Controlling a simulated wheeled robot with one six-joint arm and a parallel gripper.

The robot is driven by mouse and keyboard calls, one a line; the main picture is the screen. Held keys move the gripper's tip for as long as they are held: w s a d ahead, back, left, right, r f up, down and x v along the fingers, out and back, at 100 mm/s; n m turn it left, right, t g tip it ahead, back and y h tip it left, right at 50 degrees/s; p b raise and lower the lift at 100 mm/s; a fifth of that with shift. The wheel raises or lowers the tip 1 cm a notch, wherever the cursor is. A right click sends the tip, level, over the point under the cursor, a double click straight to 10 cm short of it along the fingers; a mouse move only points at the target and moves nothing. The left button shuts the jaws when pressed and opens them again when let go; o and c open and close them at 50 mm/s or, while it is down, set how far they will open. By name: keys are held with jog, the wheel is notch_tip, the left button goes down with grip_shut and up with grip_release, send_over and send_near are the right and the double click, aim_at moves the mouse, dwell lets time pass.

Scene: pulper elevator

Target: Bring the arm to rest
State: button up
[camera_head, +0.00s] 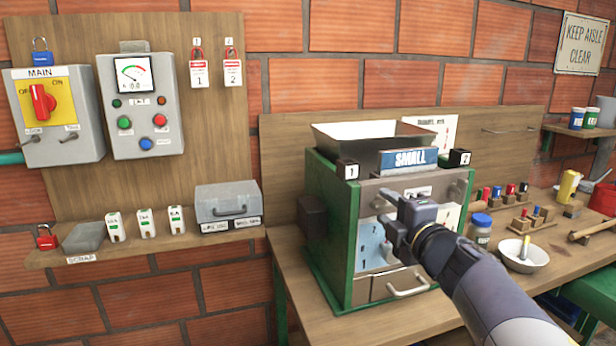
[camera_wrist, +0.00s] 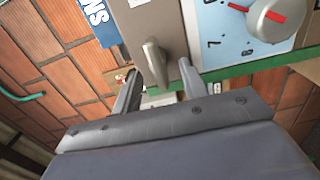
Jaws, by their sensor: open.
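My gripper (camera_head: 392,215) is in front of the green-framed machine (camera_head: 330,220) on the bench, with my arm reaching in from the lower right. In the wrist view my gripper (camera_wrist: 160,80) has its two fingers apart, one on each side of a grey lever-like handle (camera_wrist: 155,62) on the machine's front panel. I cannot tell whether a finger touches the handle. A pale blue dial plate (camera_head: 370,248) is on the front; the wrist view shows its grey knob with a red mark (camera_wrist: 272,17). My gripper hides part of the panel in the head view.
A white bowl (camera_head: 524,256) and a lidded jar (camera_head: 480,230) stand on the bench right of my arm. Small wooden racks (camera_head: 525,220) stand behind them. At left are the switch box (camera_head: 55,115), meter box (camera_head: 140,105) and a shelf (camera_head: 150,250) with small items.

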jog(key=shift+x, duration=0.9)
jog(key=shift+r+m+p, duration=0.25)
jog(key=shift+m+p, duration=0.35)
jog(key=shift+p, duration=0.1)
jog(key=shift+s+r+m+p, duration=0.1)
jog(key=shift+m+p, duration=0.4)
jog(key=shift+m, duration=0.1)
jog(key=m+p, duration=0.3)
jog(key=m, duration=0.1)
jog(key=shift+d+r, duration=0.1)
jog(key=shift+d, duration=0.05)
jog(key=shift+m+p, duration=0.75)
jog(key=shift+m, duration=0.35)
